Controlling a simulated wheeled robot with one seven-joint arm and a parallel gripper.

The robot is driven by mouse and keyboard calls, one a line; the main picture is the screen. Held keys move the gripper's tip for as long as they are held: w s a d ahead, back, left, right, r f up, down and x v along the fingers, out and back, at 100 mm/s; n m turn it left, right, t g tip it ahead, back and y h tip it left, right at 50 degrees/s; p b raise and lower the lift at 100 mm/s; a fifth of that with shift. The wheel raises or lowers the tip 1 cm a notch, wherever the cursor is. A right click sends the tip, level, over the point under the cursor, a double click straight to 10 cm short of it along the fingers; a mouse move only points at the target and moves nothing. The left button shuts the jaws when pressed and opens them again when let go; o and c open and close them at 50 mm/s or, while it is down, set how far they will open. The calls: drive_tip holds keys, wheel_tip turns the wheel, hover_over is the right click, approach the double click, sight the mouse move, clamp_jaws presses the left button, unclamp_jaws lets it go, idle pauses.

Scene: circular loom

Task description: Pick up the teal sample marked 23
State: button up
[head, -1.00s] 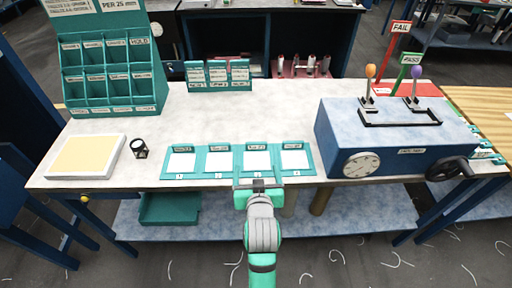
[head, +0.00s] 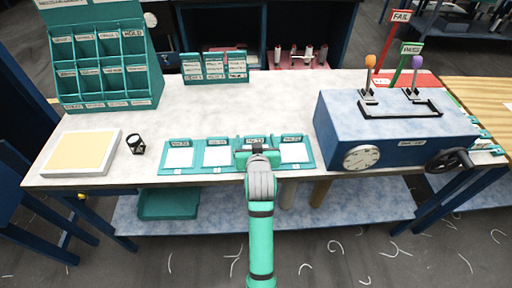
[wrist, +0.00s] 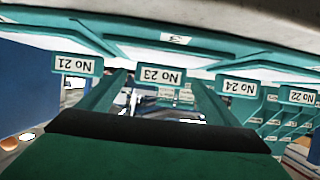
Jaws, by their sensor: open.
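The teal sample marked 23 (wrist: 160,76) shows its tag upside down in the wrist view, between my two teal fingers. In the head view it is third from the left in a row of teal samples with white squares, at the table's front edge; its raised tag (head: 255,138) shows behind my gripper. My gripper (head: 257,151) is open over this sample and hides much of its white square. In the wrist view my gripper (wrist: 158,84) has one finger on each side of the tag. I cannot tell whether they touch it.
Samples marked 21 (wrist: 77,64) and 24 (wrist: 238,87) stand close on either side, with 22 (wrist: 302,97) beyond 24. A blue machine (head: 395,130) stands to the right. A cream pad (head: 83,152) and a small dark cylinder (head: 136,144) are left.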

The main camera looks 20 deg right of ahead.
drive_tip(key=shift+x, duration=1.15)
drive_tip(key=c, duration=1.2)
drive_tip(key=shift+o, duration=0.2)
drive_tip(key=shift+r, duration=0.15)
